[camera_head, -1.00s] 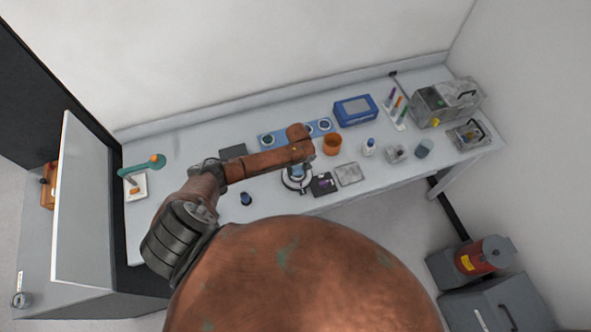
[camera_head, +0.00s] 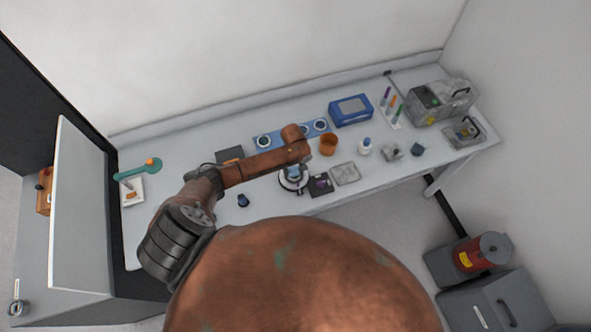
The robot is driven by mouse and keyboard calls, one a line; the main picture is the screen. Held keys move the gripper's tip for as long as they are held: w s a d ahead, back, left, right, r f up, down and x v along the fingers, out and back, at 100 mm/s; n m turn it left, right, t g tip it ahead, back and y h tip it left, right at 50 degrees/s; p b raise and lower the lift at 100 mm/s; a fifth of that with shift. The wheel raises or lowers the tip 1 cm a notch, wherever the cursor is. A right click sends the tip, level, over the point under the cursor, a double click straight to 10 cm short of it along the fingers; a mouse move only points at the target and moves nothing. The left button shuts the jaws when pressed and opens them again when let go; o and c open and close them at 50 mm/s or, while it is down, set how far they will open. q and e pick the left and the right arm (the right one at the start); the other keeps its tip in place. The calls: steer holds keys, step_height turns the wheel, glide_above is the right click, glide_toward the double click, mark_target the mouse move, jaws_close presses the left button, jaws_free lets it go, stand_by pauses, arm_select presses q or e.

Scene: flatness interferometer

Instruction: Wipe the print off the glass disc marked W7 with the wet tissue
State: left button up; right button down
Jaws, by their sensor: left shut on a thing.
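My left arm reaches over the bench, and my left gripper (camera_head: 294,172) points down, close above a round white stand with a dark rim (camera_head: 293,186). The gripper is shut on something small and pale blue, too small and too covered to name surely. Round glass discs with dark rims (camera_head: 264,142) lie on a blue mat (camera_head: 278,137) behind my forearm; another disc (camera_head: 320,126) is at its right end. I cannot read any W7 mark, and no print shows at this size. My right gripper is not in view.
Beside the stand are a dark square pad (camera_head: 320,186) and a grey tray (camera_head: 346,174). Behind are an orange cup (camera_head: 328,145), a white bottle (camera_head: 365,146) and a blue box (camera_head: 351,110). A small dark pot (camera_head: 243,201) stands near the front edge.

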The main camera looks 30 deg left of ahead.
arm_select(q)
steer(key=shift+s+a, duration=0.1)
steer(key=shift+s, duration=0.05)
steer(key=shift+s+a, duration=0.25)
steer(key=shift+s, duration=0.05)
steer(key=shift+w+d, duration=0.5)
steer(key=shift+d, duration=0.05)
step_height(320, 180, up, 2)
steer(key=shift+r, duration=3)
